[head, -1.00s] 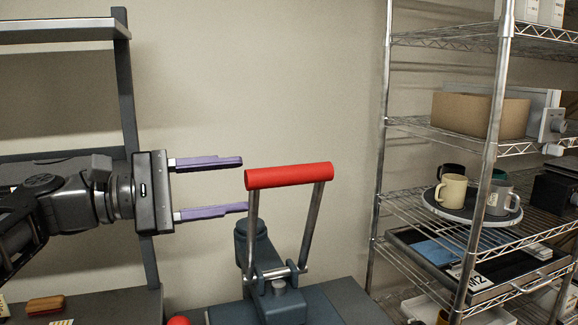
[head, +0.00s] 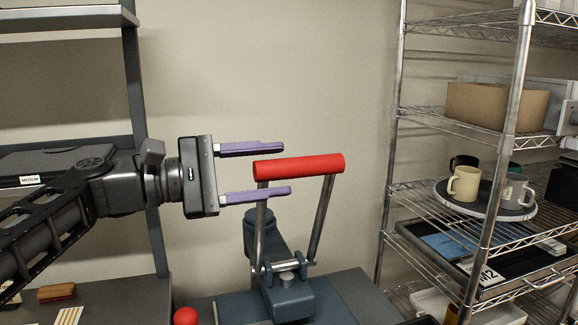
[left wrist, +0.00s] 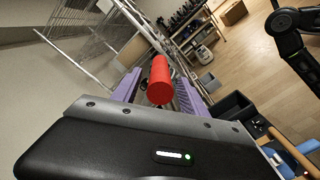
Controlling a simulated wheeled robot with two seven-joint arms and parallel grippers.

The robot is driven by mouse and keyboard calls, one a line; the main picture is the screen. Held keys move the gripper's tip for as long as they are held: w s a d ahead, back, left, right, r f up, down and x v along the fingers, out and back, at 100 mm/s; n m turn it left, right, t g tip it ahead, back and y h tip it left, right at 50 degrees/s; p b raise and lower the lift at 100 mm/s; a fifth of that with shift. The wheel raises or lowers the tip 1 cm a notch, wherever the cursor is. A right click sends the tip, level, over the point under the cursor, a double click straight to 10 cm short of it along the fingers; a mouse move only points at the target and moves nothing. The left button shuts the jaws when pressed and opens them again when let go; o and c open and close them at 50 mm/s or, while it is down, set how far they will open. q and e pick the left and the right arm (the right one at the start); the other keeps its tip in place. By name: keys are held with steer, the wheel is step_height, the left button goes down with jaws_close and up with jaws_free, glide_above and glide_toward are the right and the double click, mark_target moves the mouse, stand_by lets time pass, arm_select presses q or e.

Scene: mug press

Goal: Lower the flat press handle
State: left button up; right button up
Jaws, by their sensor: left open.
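The press has a red cylindrical handle (head: 300,167) on two metal rods, standing raised above the dark blue-grey press body (head: 288,300). My left gripper (head: 287,169) is open, with one purple finger above and one below the handle's left end in the head view. In the left wrist view, the red handle (left wrist: 160,80) shows between the two purple fingers, with its round end facing the camera. Gaps show beside the handle, and I see no clear contact. My right gripper is not in view.
A wire shelf at the right holds a round tray (head: 455,205) with mugs (head: 464,184) and a cardboard box (head: 495,105). A dark shelf post (head: 137,75) stands behind my left arm. A red ball-shaped knob (head: 186,316) shows at the bottom. The wall behind the handle is clear.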

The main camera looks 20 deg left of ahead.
mark_target(288, 167)
arm_select(q)
steer(key=shift+x, duration=1.7)
steer(key=shift+c, duration=0.2)
steer(key=c, duration=1.1)
steer(key=shift+r, duration=0.1)
jaws_close()
steer(key=shift+a, duration=0.1)
